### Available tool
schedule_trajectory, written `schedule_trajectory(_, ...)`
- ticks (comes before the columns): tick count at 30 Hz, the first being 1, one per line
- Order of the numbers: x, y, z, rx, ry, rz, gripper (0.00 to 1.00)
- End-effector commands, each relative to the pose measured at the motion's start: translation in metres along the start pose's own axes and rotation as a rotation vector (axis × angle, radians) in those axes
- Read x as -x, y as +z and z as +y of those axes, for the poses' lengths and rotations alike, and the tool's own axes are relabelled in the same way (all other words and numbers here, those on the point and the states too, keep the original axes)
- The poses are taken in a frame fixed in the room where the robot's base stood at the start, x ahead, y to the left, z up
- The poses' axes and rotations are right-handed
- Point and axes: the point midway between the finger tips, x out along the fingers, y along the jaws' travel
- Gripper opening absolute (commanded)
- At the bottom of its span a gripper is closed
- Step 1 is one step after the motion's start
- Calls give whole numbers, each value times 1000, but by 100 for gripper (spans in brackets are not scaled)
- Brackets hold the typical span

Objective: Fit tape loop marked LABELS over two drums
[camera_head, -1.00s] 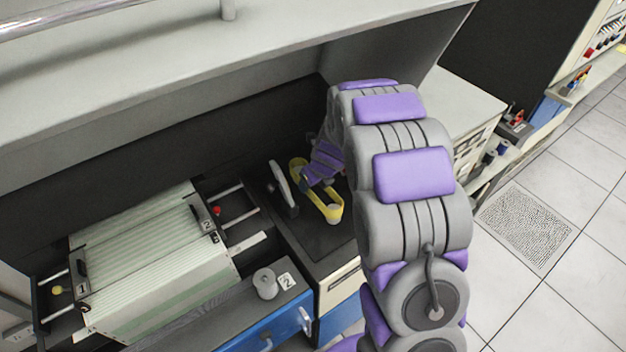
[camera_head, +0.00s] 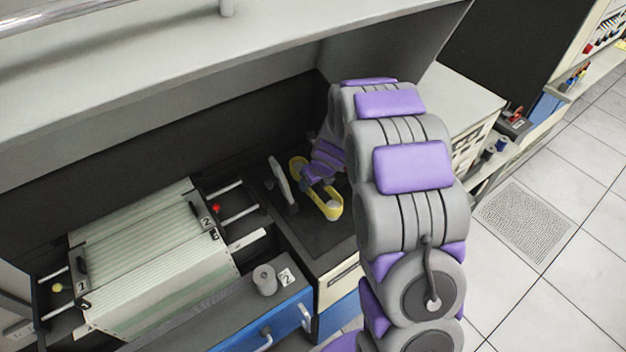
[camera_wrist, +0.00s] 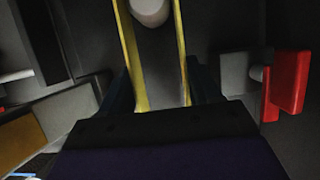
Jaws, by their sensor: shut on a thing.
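The yellow tape loop (camera_head: 339,203) is a long oval above the dark bench top, and it shows as two yellow strips in the wrist view (camera_wrist: 132,55). My gripper (camera_head: 309,182) is shut on the loop near its middle; in the wrist view its dark fingers (camera_wrist: 162,88) press the two strips from outside. A pale drum (camera_head: 333,213) shows inside the loop's near end, and between the strips in the wrist view (camera_wrist: 151,11). I cannot tell whether the loop is around it or above it. A second drum is not clearly visible; my arm and gripper hide part of this area. No LABELS marking is readable.
A red block (camera_wrist: 289,82) is at the right in the wrist view. A ribbed pale unit (camera_head: 150,255) and a small grey cylinder (camera_head: 265,279) are to the left. A shelf (camera_head: 200,85) overhangs the bench.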

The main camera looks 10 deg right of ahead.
Motion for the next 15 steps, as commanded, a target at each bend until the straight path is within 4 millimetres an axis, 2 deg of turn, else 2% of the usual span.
schedule_trajectory(15, -8, -3, 0, 1, 0, 0, 33)
